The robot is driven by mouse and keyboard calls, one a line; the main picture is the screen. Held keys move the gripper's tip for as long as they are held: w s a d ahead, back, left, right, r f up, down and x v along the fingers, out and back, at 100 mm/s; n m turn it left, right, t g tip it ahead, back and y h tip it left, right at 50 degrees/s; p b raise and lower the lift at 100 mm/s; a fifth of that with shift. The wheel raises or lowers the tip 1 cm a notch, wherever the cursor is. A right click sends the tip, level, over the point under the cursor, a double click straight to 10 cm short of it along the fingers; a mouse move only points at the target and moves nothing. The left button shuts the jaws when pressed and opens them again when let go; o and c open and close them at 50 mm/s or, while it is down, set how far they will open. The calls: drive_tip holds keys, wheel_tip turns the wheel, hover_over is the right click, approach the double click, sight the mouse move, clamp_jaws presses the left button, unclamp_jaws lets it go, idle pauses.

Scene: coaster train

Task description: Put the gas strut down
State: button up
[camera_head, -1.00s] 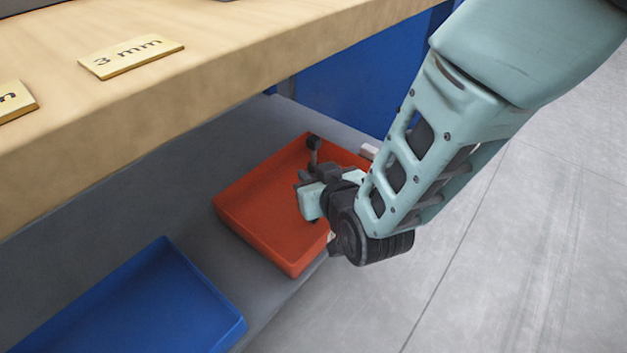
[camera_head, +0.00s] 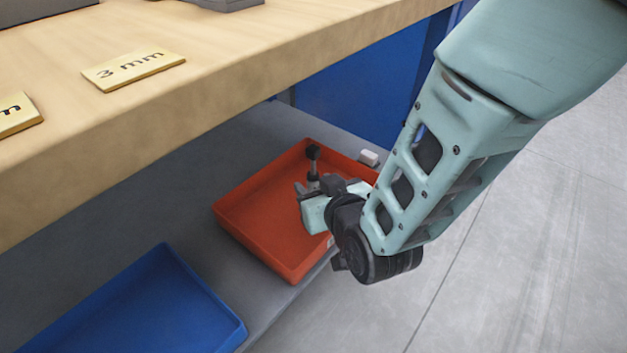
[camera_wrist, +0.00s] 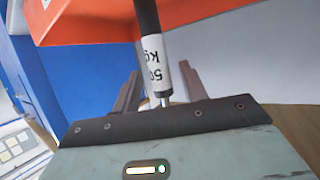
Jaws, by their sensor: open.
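The gas strut shows in the wrist view as a black cylinder with a white "50 kg" label (camera_wrist: 154,58) and a thin bright rod end. In the head view its dark upper end (camera_head: 313,157) stands up over the red tray (camera_head: 255,190). My gripper (camera_head: 303,191) is low over the tray, its jaws partly hidden by my wrist. In the wrist view my gripper (camera_wrist: 160,85) is open, with one finger on each side of the strut and gaps between. Whether the strut's lower end touches the tray floor is hidden.
The red tray sits on a grey lower shelf (camera_head: 200,215) under a wooden worktop (camera_head: 230,50). A blue tray (camera_head: 140,305) is at the front left. A small white block (camera_head: 369,157) lies by the red tray's far right side. Brass plates, one reading "3 mm" (camera_head: 133,68), lie on top.

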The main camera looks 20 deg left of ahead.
drive_tip(key=p+v, duration=0.2)
drive_tip(key=v, duration=0.8)
drive_tip(key=shift+d+r, duration=0.1)
drive_tip(key=shift+r, duration=0.05)
drive_tip(key=s+d+r+g+h, duration=0.3)
drive_tip(key=s+d+g+h, duration=0.1)
drive_tip(key=d, duration=0.6)
drive_tip(key=s+d+r+g+h, duration=0.4)
drive_tip(key=s+d+g, duration=0.2)
drive_tip(key=d, duration=0.4)
drive_tip(key=shift+s+d+r+m, duration=0.15)
drive_tip(key=shift+d+r+m, duration=0.05)
drive_tip(key=shift+r+m, duration=0.15)
wheel_tip(320, 180, up, 33)
drive_tip(key=p, duration=3.3)
